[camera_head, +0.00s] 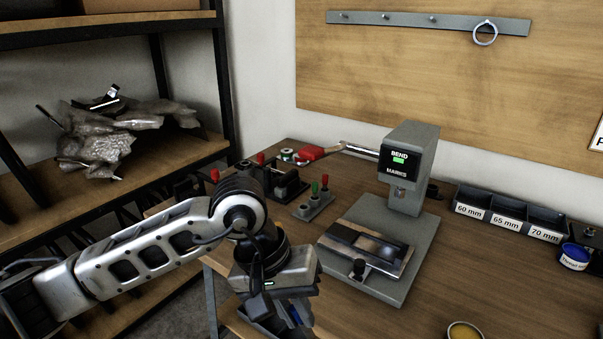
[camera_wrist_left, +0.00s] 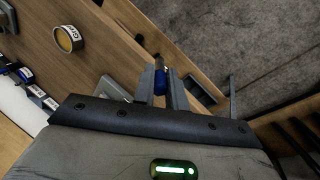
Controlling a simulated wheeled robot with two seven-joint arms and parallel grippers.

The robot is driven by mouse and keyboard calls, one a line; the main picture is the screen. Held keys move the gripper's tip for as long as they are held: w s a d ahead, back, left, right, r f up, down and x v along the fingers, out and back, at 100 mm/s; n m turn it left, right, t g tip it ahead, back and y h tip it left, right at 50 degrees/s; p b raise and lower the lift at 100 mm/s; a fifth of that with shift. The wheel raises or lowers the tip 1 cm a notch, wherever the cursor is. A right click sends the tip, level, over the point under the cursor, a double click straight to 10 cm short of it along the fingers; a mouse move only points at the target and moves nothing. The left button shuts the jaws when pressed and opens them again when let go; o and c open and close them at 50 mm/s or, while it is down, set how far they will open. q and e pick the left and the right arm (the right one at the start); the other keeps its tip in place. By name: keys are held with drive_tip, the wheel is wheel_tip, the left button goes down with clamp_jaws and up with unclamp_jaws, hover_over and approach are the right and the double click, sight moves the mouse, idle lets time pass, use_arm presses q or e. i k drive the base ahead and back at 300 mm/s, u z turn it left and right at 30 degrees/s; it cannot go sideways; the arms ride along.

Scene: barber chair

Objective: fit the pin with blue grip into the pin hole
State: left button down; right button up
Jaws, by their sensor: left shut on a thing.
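My left gripper (camera_head: 292,312) is over the front edge of the workbench, pointing down. In the left wrist view its two fingers (camera_wrist_left: 160,88) are shut on the pin with the blue grip (camera_wrist_left: 160,82). A bit of blue also shows between the fingers in the head view. The pin's tip is hard to make out. A grey block with a green-topped and a red-topped pin (camera_head: 314,205) stands on the bench beyond the gripper. I cannot tell which opening is the pin hole. My right gripper is out of view.
A grey press (camera_head: 412,150) labelled "BEND MARKS" stands right of the gripper, with a flat bed (camera_head: 370,245). Labelled bins (camera_head: 508,216) and a blue-lidded tin (camera_head: 574,257) are at the right. A dark fixture (camera_head: 285,186) stands behind my arm. The front right bench top is mostly clear.

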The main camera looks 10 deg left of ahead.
sight(246, 175)
drive_tip(key=z, duration=3.5)
drive_tip(key=k, duration=2.6)
drive_tip(key=u, duration=1.65)
drive_tip(key=i, duration=1)
drive_tip(key=u, duration=0.05)
